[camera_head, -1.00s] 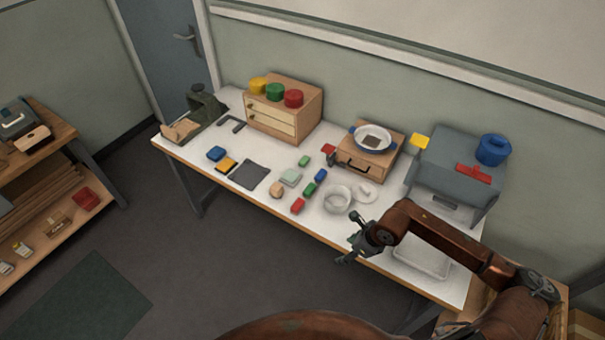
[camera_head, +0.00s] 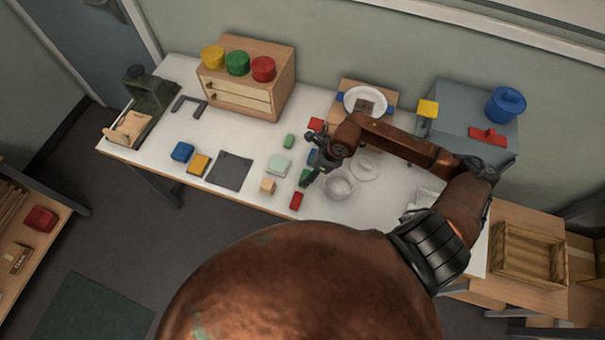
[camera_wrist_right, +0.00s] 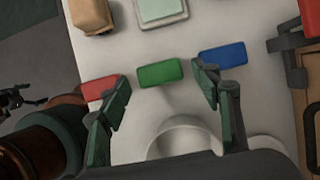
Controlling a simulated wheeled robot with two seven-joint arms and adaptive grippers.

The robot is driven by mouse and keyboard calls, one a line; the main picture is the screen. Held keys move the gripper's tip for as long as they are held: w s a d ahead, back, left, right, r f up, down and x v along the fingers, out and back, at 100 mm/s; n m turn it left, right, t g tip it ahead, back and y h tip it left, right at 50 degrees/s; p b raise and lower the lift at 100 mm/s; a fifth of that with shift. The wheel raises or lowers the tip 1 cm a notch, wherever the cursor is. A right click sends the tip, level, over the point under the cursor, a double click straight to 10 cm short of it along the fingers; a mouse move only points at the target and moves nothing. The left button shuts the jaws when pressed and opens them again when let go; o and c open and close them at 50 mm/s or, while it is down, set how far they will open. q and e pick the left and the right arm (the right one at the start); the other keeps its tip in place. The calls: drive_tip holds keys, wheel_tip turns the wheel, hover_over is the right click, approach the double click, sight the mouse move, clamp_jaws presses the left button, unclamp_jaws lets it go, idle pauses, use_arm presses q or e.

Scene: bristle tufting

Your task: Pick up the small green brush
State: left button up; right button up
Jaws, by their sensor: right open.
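A small green block-like piece (camera_wrist_right: 160,73), which I take for the small green brush, lies on the white table between a red piece (camera_wrist_right: 99,88) and a blue piece (camera_wrist_right: 222,56). In the head view this green piece (camera_head: 306,176) is partly hidden by my right gripper (camera_head: 309,172). In the right wrist view my right gripper (camera_wrist_right: 162,92) is open and empty, its fingers spread to either side of the green piece. I cannot tell their height above it. A second green piece (camera_head: 289,141) lies farther back. A dark gripper-like part, probably my left gripper (camera_wrist_right: 14,99), shows small at the left edge.
A pale green pad (camera_head: 279,165) and a wooden cube (camera_head: 268,186) lie to the left. A drawer cabinet (camera_head: 247,84) and a grey box (camera_head: 462,118) stand at the back.

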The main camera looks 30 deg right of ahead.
drive_tip(key=shift+a+f, duration=0.1)
drive_tip(key=shift+f, duration=0.3)
drive_tip(key=x, duration=0.3)
drive_tip(key=shift+s+f, duration=0.15)
drive_tip(key=shift+f, duration=0.25)
drive_tip(key=shift+a+f, duration=0.15)
drive_tip(key=shift+f, duration=0.4)
use_arm(q)
drive_tip(key=shift+w+r, duration=0.25)
drive_tip(key=shift+w, duration=0.45)
use_arm(e)
drive_tip(key=shift+c, duration=0.4)
use_arm(q)
drive_tip(key=shift+s, duration=0.3)
use_arm(e)
drive_tip(key=c, duration=0.8)
